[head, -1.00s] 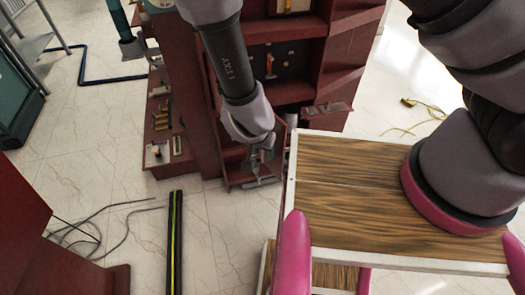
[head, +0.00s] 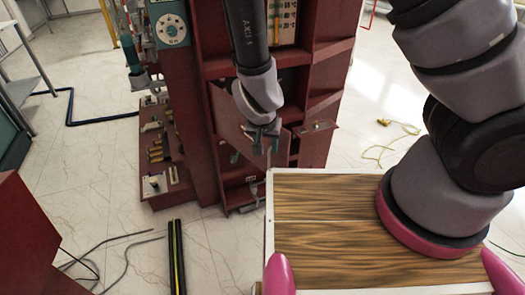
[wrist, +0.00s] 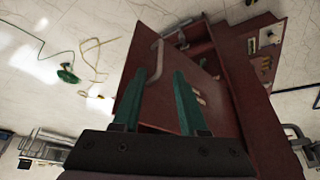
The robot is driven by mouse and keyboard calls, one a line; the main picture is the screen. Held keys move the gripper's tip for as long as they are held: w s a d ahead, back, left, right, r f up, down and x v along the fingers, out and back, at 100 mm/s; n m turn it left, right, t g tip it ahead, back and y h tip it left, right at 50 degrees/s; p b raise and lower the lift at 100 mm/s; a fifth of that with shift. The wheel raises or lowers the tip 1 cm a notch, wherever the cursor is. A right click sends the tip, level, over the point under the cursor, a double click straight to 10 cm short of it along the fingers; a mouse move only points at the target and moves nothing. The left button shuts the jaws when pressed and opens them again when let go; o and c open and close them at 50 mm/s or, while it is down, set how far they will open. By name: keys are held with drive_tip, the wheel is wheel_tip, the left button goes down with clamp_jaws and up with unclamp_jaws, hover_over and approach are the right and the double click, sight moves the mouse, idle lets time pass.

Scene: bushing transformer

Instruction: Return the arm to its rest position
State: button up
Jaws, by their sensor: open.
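My gripper (head: 265,145) hangs at the end of my arm in front of the dark red cabinet (head: 205,130) in the head view. In the wrist view its two green fingers (wrist: 160,78) stand apart with nothing held between them. A dark red door panel (wrist: 165,85) with a pale bar handle (wrist: 153,65) is just beyond the fingers. The handle shows between the fingers, and I cannot tell how far off it is. The panel stands at an angle to the cabinet body.
A wood-topped platform (head: 320,240) with a white rim lies close below my arm. A black and yellow strip (head: 177,258) and loose cables (head: 115,245) lie on the floor at left. A yellow-green cord (head: 385,145) lies at right. Tiled floor is open between.

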idle(0.3)
drive_tip(key=w+d+r+y, duration=0.2)
drive_tip(key=d+r, duration=0.1)
drive_tip(key=r, duration=0.6)
drive_tip(key=w+d+r+m+g+y, duration=0.1)
drive_tip(key=w+d+r+y, duration=0.1)
drive_tip(key=r, duration=0.6)
drive_tip(key=w+d+r+y, duration=0.1)
drive_tip(key=w+d+r, duration=0.15)
drive_tip(key=r, duration=0.65)
drive_tip(key=s+d+r+t+h, duration=0.1)
drive_tip(key=s+d+r+t, duration=0.1)
drive_tip(key=s+d+r, duration=0.2)
drive_tip(key=s+d+r+t+h, duration=0.1)
drive_tip(key=s+d+r, duration=0.4)
drive_tip(key=d+r, duration=0.5)
drive_tip(key=d, duration=0.3)
drive_tip(key=shift+r+m+t, duration=0.3)
drive_tip(key=shift+t, duration=0.1)
drive_tip(key=shift+c, duration=0.4)
